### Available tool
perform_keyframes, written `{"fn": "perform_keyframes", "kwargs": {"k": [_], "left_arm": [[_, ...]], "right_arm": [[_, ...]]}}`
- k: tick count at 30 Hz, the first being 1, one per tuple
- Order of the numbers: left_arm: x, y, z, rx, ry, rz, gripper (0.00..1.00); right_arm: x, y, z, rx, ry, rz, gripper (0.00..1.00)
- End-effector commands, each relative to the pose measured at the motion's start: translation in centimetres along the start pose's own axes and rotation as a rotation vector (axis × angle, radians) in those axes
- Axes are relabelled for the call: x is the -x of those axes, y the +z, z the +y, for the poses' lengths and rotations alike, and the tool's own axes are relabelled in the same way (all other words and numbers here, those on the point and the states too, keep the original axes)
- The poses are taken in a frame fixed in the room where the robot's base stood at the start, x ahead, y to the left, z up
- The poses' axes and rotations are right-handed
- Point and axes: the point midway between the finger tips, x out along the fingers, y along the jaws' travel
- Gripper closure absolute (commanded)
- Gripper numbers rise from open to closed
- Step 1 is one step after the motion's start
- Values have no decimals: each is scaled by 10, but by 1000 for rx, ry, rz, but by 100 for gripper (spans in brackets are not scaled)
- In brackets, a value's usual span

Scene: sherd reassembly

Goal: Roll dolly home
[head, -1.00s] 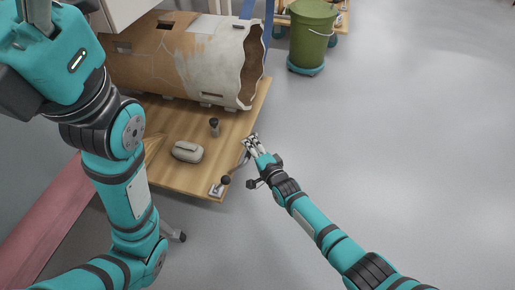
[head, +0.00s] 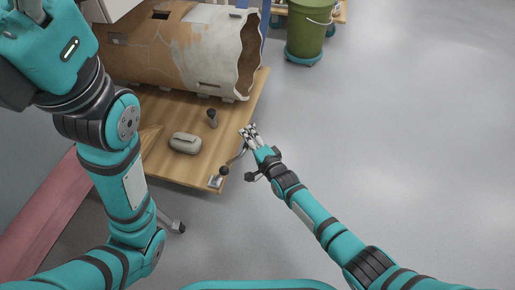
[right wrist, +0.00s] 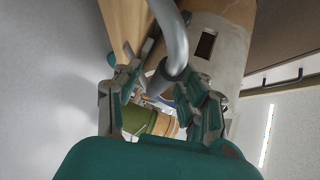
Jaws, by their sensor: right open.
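A wooden platform (head: 163,170) carries a large brown and white vessel (head: 200,48). I take this platform to be the dolly; its wheels cannot be made out for sure. A bent metal handle (head: 238,157) stands at its near right corner. My right gripper (head: 250,132) is at the far end of that handle, at the platform's right edge. In the right wrist view, a grey tube (right wrist: 172,35) comes down between the two parted fingers of the gripper (right wrist: 163,98). Whether they touch it, I cannot tell. My left arm is raised at left; its fingers are out of view.
A grey rounded case (head: 185,143) and a small dark cylinder (head: 212,118) lie on the platform. A green bucket (head: 306,35) on a teal base stands beyond. A pink surface (head: 45,225) is at lower left. The grey floor at right is clear.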

Motion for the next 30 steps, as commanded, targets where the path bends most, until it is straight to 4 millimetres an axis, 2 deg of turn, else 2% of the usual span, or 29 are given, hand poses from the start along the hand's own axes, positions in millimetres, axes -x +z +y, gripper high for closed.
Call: {"fn": "perform_keyframes", "kwargs": {"k": [12, 15, 21, 30], "left_arm": [[-1, 0, 0, 1, -1, 4, 9], [-1, 0, 0, 1, -1, 4, 9], [-1, 0, 0, 1, -1, 4, 9], [-1, 0, 0, 2, -1, 5, 9]], "right_arm": [[81, 1, 2, 1, 4, -2, 59], [96, 1, 2, 0, 4, -2, 59], [110, 1, 1, 1, 3, -3, 59], [111, 1, 0, 1, 3, -3, 59]]}}
